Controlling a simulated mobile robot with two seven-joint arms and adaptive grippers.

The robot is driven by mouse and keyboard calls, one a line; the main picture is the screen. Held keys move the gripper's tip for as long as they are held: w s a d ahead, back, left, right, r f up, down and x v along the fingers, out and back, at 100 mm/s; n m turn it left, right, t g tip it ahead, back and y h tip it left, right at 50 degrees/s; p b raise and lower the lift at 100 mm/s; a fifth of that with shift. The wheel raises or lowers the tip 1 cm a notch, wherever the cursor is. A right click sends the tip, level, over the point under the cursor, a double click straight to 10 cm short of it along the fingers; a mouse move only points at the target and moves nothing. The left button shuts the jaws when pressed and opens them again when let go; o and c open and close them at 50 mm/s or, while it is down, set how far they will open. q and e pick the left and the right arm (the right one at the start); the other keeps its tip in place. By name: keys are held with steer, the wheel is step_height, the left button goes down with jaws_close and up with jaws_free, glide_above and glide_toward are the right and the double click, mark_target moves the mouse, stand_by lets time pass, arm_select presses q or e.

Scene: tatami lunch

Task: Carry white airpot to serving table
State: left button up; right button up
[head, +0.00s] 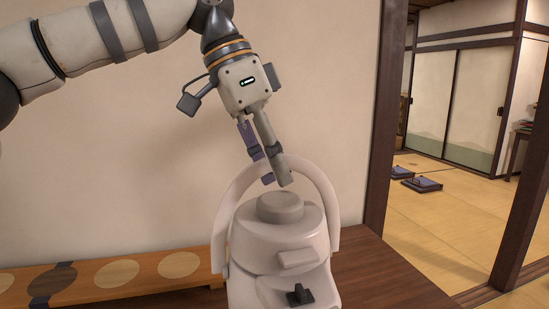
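The white airpot (285,240) stands upright at bottom centre in the head view, with a round grey push knob (280,207) on top and a small dark tap part on its front. Its arched carrying handle (327,200) is raised over the lid. My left gripper (277,181) points down from above, with its fingers at the top of the handle. One finger crosses in front of the handle and the other is on its far side. I cannot tell whether they press on it. The airpot's base is cut off by the frame. My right gripper is not in view.
A brown wooden surface (385,272) lies behind the airpot. A dark post (385,120) borders an opening to a tatami room (440,222) with floor cushions (423,185).

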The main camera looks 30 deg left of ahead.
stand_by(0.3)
arm_select(q)
steer(key=p+v, duration=0.1)
steer(key=v, duration=1.1)
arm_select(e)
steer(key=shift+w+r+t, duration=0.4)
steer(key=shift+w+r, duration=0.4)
